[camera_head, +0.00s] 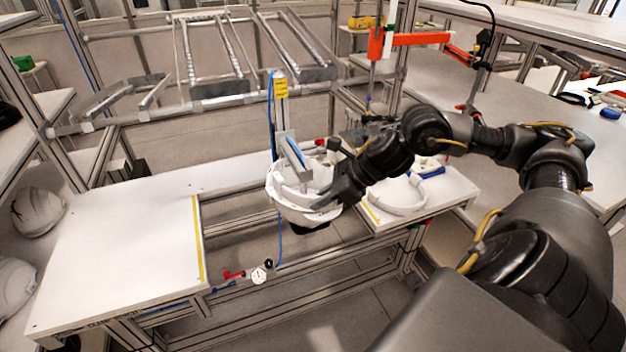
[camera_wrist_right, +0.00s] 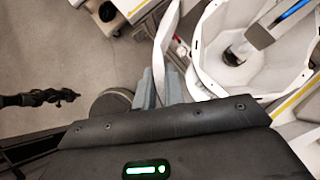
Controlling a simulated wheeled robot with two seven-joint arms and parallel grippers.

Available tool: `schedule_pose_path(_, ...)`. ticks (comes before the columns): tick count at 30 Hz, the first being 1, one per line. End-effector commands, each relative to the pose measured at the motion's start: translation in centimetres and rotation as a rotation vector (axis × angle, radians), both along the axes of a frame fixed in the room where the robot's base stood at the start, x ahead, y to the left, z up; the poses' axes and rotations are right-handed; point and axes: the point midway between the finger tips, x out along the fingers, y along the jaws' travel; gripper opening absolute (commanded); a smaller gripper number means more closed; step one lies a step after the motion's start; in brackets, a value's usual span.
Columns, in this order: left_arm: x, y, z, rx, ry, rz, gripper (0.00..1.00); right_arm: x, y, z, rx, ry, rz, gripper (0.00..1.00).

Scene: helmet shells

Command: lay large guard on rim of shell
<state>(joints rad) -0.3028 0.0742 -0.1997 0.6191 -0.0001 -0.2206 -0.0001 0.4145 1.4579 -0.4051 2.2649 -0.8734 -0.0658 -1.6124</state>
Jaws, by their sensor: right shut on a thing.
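The white shell (camera_head: 297,207) sits open side up on the post of the bench, in the gap between two white tops. It also shows at the upper right of the right wrist view (camera_wrist_right: 209,55). My right gripper (camera_head: 333,199) is at the shell's right side, close to its rim. It is shut on a thin white curved guard (camera_wrist_right: 164,40), seen beside the shell's wall in the right wrist view. In the head view the guard blends with the shell, so I cannot tell whether they touch. My left gripper is not in view.
Another white curved part (camera_head: 400,198) lies on the right bench top. The left bench top (camera_head: 120,250) is bare. A blue-and-grey tool (camera_head: 292,153) stands over the shell. A gauge (camera_head: 259,275) hangs below the gap. Several white shells (camera_head: 38,212) are at the far left.

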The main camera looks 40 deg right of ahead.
Motion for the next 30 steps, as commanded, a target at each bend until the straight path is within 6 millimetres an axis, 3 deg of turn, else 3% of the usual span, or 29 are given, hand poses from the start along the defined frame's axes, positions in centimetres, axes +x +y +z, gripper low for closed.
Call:
schedule_pose_path(14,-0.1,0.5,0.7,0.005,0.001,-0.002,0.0,-0.1,-0.2,0.4,-0.009,0.017,-0.006,0.0)
schedule_pose_path(30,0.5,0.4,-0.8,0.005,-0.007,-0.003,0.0,5.6,-1.4,-2.8,-0.008,0.015,-0.006,0.0)
